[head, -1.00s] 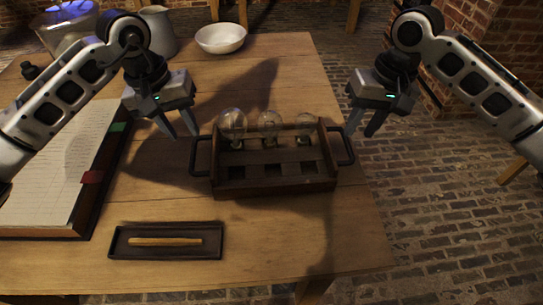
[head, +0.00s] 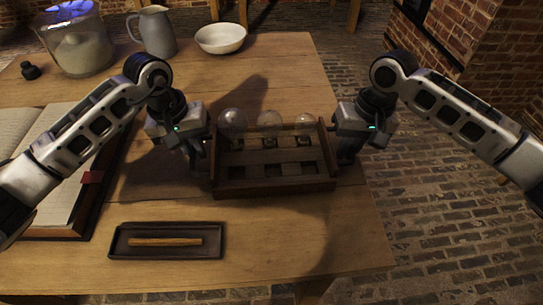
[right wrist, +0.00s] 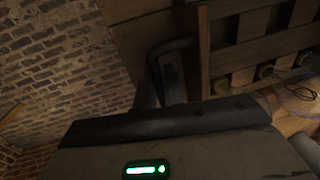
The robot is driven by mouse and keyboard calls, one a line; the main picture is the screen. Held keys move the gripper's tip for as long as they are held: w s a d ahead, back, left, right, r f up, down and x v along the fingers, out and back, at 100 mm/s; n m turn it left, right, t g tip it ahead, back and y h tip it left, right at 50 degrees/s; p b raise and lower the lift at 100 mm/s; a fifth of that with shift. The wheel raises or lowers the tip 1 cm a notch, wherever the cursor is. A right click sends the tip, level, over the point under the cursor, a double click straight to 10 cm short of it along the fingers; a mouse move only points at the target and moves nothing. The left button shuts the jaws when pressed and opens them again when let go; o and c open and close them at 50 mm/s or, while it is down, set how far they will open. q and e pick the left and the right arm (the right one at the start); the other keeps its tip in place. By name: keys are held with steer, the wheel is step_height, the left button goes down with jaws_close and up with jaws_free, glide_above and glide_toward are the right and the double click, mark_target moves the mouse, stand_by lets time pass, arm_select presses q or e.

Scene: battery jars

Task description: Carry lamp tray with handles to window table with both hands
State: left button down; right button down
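The wooden lamp tray (head: 275,185) stands on the near part of the wooden table, with three clear glass bulbs (head: 270,122) in its back row and empty square slots in front. My left gripper (head: 199,165) is down at the tray's left end and hides that handle. My right gripper (head: 345,160) is down at the right end and hides most of that handle. In the right wrist view the black handle (right wrist: 168,46) bends close beside the dark fingers (right wrist: 165,90). Whether either gripper has closed on its handle is not clear.
A small dark tray (head: 122,245) with a wooden stick lies in front. An open book (head: 60,190) is at left. A glass jar (head: 75,40), grey jug (head: 153,32) and white bowl (head: 220,38) stand behind. Brick floor (head: 440,230) is at right.

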arm_select(q)
steer(key=shift+r, duration=0.1)
arm_select(e)
steer(key=shift+r, duration=0.15)
